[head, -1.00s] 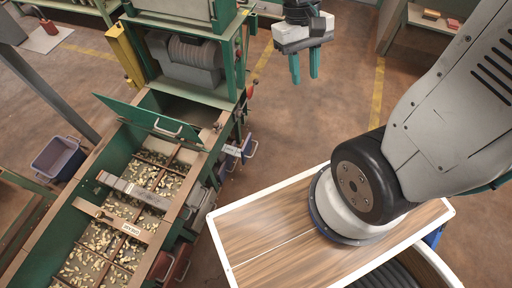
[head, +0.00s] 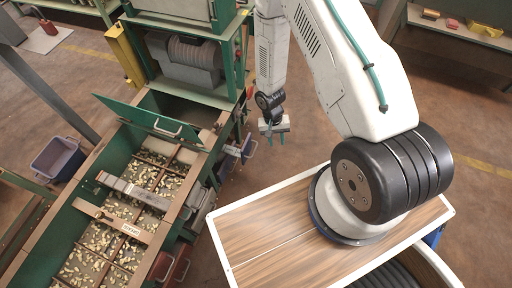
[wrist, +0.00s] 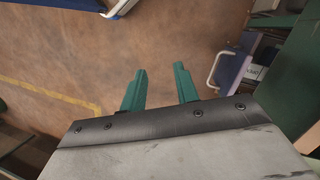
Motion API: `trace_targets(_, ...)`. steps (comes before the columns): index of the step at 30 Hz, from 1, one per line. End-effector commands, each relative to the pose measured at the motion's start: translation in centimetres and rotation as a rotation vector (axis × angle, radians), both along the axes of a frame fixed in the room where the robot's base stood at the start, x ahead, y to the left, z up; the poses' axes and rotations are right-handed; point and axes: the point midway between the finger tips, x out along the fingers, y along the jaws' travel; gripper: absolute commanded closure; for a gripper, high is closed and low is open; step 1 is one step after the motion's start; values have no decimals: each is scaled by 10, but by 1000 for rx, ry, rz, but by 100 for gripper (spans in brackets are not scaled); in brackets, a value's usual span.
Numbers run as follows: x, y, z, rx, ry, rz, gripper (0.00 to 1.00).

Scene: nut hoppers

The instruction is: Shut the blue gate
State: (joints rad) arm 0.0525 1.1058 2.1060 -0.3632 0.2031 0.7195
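A blue gate (head: 236,149) with a pale handle sticks out from the right side of the green hopper. In the wrist view a blue plate (wrist: 232,73) with a pale looped handle shows at the right, beside a small white label; it appears to be this gate. My gripper (head: 276,136) hangs just right of the gate in the head view, apart from it. In the wrist view my gripper's two green fingers (wrist: 160,88) are spread with nothing between them. The lettering on the label is too small to read.
The green hopper trough (head: 50,225) holds nuts in compartments, with a raised green lid (head: 145,118). Red gates (head: 178,270) and grey ones line its side lower down. Another blue panel with a handle (wrist: 118,8) shows at the wrist view's top. Open floor lies right of the hopper.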

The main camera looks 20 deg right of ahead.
Motion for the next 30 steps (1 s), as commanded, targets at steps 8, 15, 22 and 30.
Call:
trace_targets(8, 28, 25, -87, 94, -231, -215, 69)
trace_targets(15, 72, 40, -83, 175, -385, -380, 69)
trace_targets(22, 74, 44, -109, 172, -381, -397, 69)
trace_targets(30, 80, 49, -147, 171, -381, -397, 69)
